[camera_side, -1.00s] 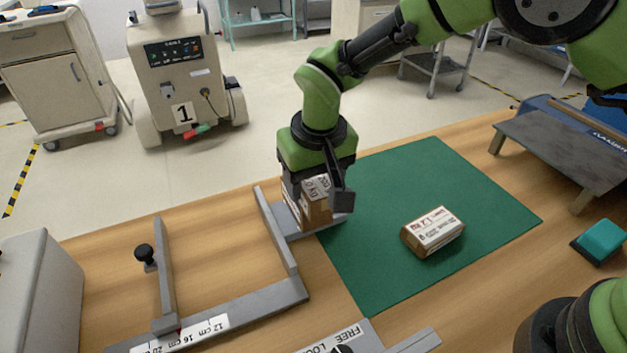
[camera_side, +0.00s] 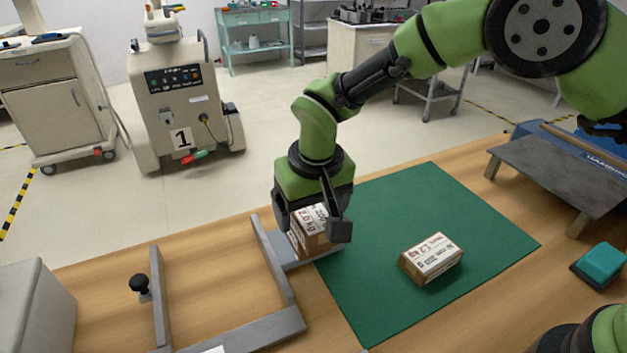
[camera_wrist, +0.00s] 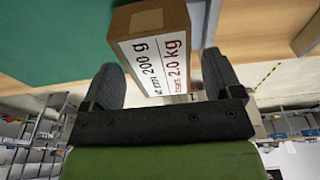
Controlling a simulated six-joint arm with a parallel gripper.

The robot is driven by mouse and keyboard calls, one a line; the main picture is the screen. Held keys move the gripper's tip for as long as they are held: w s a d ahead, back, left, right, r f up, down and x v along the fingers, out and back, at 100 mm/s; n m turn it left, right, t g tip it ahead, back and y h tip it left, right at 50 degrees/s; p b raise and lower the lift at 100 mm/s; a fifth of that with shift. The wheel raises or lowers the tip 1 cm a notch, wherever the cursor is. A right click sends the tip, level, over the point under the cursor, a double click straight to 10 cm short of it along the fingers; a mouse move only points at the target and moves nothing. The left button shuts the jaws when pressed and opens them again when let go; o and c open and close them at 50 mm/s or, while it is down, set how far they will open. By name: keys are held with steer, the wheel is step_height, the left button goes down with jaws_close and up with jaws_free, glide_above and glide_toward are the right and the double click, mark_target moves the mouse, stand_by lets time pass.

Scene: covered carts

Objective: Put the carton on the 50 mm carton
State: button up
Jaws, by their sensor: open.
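A brown carton (camera_side: 313,240) with a white label reading 200 g and 2.0 kg stands at the grey metal fixture (camera_side: 278,245), by the left edge of the green mat. My gripper (camera_side: 311,225) is over this carton with its fingers apart, one on each side. In the wrist view the carton (camera_wrist: 150,50) lies between the two fingers, with gaps beside it. A second brown carton (camera_side: 432,258) with a white printed label lies flat on the green mat to the right. I cannot tell from the labels which one is the 50 mm carton.
The green mat (camera_side: 400,205) is clear around the second carton. A low grey bench (camera_side: 560,175) and a teal block (camera_side: 602,258) stand at the right. A black knob (camera_side: 139,283) sits by the fixture's left bar. Carts stand on the floor behind.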

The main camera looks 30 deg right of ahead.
mark_target(317, 218)
step_height(317, 218, up, 11)
steer(key=s, duration=0.1)
steer(key=shift+s, duration=0.35)
steer(key=s+d+r+m+t+y, duration=0.1)
steer(key=s+d+r, duration=0.3)
steer(key=d+r, duration=0.45)
steer(key=s+d+r+m+t, duration=0.1)
steer(key=s+d, duration=0.3)
steer(key=s, duration=0.4)
steer(key=s+d+r+m+t+y, duration=0.1)
steer(key=s+d+m+t, duration=0.1)
steer(key=s+d, duration=0.3)
steer(key=s+t, duration=0.1)
steer(key=s, duration=0.3)
steer(key=shift+d+r, duration=0.2)
steer(key=shift+d, duration=0.05)
